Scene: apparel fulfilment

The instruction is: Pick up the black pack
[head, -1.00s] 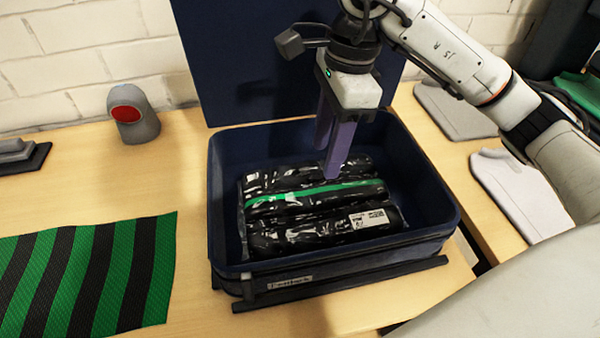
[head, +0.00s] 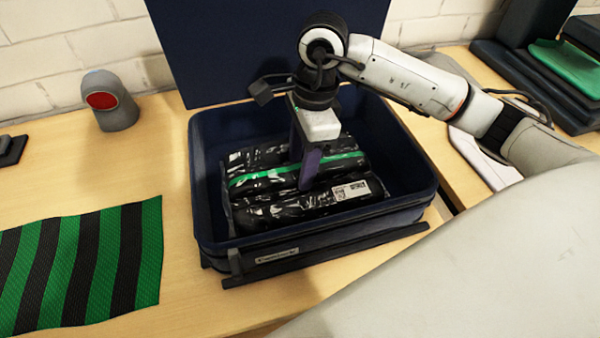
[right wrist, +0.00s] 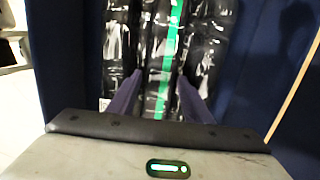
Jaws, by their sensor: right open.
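The black pack (head: 262,205) is a glossy, plastic-wrapped bundle with a green stripe and a white label. It lies inside the open dark blue case (head: 215,258). My right gripper (head: 305,180) points down into the case, its purple fingers over the middle of the pack. In the right wrist view the open fingers (right wrist: 157,92) stand on either side of the green-striped part of the pack (right wrist: 118,45). I cannot tell whether the fingertips touch it. My left gripper is not in view.
The case lid (head: 250,50) stands upright behind. A green and black striped cloth (head: 80,262) lies at left. A grey device with a red face (head: 108,100) stands behind it. Pale flat items (head: 485,160) lie right of the case.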

